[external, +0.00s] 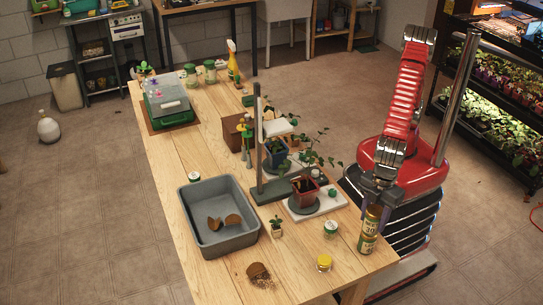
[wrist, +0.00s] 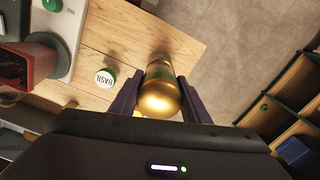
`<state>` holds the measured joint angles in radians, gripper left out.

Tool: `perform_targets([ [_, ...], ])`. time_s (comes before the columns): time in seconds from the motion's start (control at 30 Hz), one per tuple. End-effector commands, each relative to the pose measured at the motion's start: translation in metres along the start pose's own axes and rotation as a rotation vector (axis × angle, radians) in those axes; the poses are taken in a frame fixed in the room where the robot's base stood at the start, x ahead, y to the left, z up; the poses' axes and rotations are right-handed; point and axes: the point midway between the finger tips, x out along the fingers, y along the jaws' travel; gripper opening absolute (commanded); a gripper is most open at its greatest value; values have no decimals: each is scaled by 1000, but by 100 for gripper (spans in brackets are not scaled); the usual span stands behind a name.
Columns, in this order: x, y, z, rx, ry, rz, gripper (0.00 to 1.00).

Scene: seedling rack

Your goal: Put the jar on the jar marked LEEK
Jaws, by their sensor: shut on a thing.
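My gripper (external: 374,205) is shut on a gold-coloured jar (external: 373,217) near the table's front right corner. In the wrist view the gold jar (wrist: 160,95) stands between the two fingers of my gripper (wrist: 158,88). Another gold jar with a pale label (external: 367,244) is directly below the held one in the external view. The two look lined up and close together; I cannot tell whether they touch. The lower jar's label is too small to read in the external view, and it is hidden in the wrist view.
A jar with BASIL on its lid (wrist: 105,78) stands nearby. A yellow-lidded jar (external: 323,263) and a green-and-white jar (external: 330,229) are left of the stack. A white board (external: 327,207) bears a potted plant. A grey tub (external: 187,206) is further left. The table edge is close.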

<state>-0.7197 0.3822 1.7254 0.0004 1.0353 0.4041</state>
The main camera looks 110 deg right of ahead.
Motion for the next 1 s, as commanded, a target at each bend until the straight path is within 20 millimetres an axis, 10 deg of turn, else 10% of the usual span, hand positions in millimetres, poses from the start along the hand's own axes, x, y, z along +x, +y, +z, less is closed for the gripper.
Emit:
perform_targets([
  [0.43, 8, 0, 0, 0, 1, -1, 18],
  [0.47, 8, 0, 0, 0, 1, 0, 43],
  [0.5, 8, 0, 0, 0, 1, -1, 46],
  [1.0, 7, 0, 0, 0, 2, -1, 61],
])
